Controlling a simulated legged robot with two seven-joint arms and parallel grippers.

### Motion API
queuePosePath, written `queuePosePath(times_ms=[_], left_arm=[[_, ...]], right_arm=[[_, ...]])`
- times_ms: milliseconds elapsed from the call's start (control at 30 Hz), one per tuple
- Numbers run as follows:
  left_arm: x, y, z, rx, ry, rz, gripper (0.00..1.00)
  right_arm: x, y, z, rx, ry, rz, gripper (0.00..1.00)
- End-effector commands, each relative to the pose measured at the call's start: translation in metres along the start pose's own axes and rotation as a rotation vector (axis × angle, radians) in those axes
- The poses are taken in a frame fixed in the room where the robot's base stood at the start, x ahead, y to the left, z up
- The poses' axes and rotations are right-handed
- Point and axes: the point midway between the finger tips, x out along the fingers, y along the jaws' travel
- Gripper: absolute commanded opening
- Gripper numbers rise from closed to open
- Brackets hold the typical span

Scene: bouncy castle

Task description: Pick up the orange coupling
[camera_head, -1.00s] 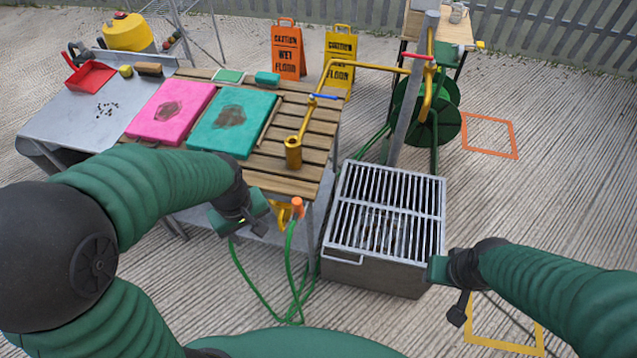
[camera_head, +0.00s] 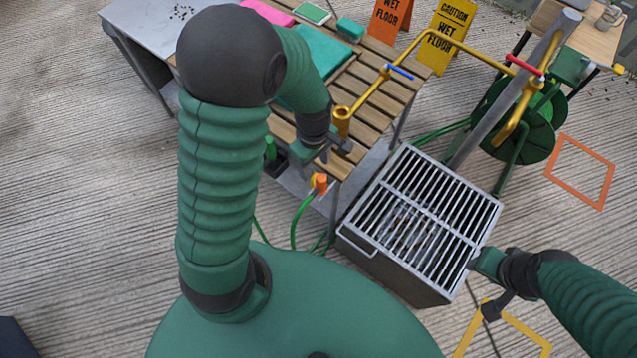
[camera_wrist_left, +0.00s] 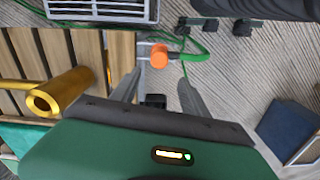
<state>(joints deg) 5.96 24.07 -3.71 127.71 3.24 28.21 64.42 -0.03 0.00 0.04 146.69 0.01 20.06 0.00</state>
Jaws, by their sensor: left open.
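The orange coupling (camera_head: 321,184) sits on the end of a green hose at the front edge of the slatted wooden table (camera_head: 377,100). In the left wrist view the coupling (camera_wrist_left: 159,56) shows beyond and between my fingers, apart from them. My left gripper (camera_wrist_left: 158,92) is open and empty. In the head view my left gripper (camera_head: 338,150) is above the table edge, just beyond the coupling in the picture. My right gripper (camera_head: 483,285) is by the right side of the grill; its jaws are not clear.
A brass pipe end (camera_head: 342,120) stands close to my left gripper, and it also shows in the left wrist view (camera_wrist_left: 60,92). A metal grill (camera_head: 420,215) stands right of the table. A green hose reel (camera_head: 515,120) is behind it. Green hoses (camera_head: 294,228) hang below the coupling.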

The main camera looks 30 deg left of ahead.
Motion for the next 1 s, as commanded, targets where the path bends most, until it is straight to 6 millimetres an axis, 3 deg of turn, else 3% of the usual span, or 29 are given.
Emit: queuePosePath(times_ms=[167, 400, 700, 1000], left_arm=[[0.019, 0.000, 0.004, 0.001, 0.002, 0.000, 0.53], [0.062, 0.004, 0.008, 0.001, -0.002, -0.001, 0.53], [0.068, 0.004, 0.008, 0.002, 0.000, 0.003, 0.52], [0.067, 0.005, 0.009, 0.002, 0.001, 0.002, 0.13]], right_arm=[[0.003, 0.000, 0.001, 0.001, 0.001, 0.000, 0.36], [0.007, 0.001, 0.002, 0.001, 0.000, 0.000, 0.36], [0.007, 0.000, 0.002, 0.001, 0.000, 0.000, 0.36], [0.007, 0.000, 0.002, 0.001, 0.000, 0.000, 0.36]])
